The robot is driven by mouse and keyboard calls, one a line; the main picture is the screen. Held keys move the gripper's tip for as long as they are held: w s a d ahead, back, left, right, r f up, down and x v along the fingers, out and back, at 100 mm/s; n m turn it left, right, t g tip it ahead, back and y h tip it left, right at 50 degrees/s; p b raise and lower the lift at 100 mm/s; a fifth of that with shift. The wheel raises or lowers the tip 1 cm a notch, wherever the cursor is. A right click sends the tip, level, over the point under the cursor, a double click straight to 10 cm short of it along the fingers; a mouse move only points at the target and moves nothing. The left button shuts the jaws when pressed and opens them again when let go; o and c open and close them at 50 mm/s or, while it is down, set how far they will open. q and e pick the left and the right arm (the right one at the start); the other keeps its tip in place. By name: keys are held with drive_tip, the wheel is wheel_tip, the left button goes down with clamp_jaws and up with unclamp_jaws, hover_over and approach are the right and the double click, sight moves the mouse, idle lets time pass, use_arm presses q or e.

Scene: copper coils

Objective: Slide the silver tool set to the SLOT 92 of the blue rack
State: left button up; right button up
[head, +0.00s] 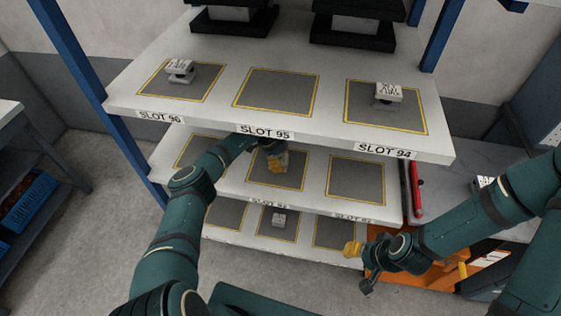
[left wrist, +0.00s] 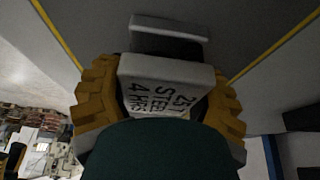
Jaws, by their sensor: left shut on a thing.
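The silver tool set (left wrist: 165,85), a grey block with dark lettering, is between the yellow fingers of my left gripper in the left wrist view. My left gripper (head: 274,160) is shut on it over the middle marked pad of the blue rack's second shelf. In the head view the held block is mostly hidden by the gripper. I cannot tell if it touches the shelf. The blue rack (head: 81,55) has white shelves with yellow-outlined pads. The labels below the top shelf are too small or covered to read surely. My right gripper (head: 352,249) is apart, right of the lowest shelf; its opening is unclear.
Similar silver blocks sit on the top shelf at left (head: 180,70) and right (head: 388,93), and one on the lowest shelf (head: 279,220). The top shelf (head: 330,141) overhangs my left gripper. The right second-shelf pad (head: 356,178) is empty. A grey counter stands at right.

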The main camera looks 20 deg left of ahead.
use_arm(q)
drive_tip(key=o, duration=1.5)
drive_tip(key=v, duration=0.4)
drive_tip(key=shift+a+r, duration=0.15)
drive_tip(key=shift+r, duration=0.2)
drive_tip(key=a, duration=0.8)
drive_tip(key=s+a, duration=0.1)
drive_tip(key=a, duration=0.3)
drive_tip(key=shift+r, duration=0.15)
drive_tip(key=shift+s, duration=0.15)
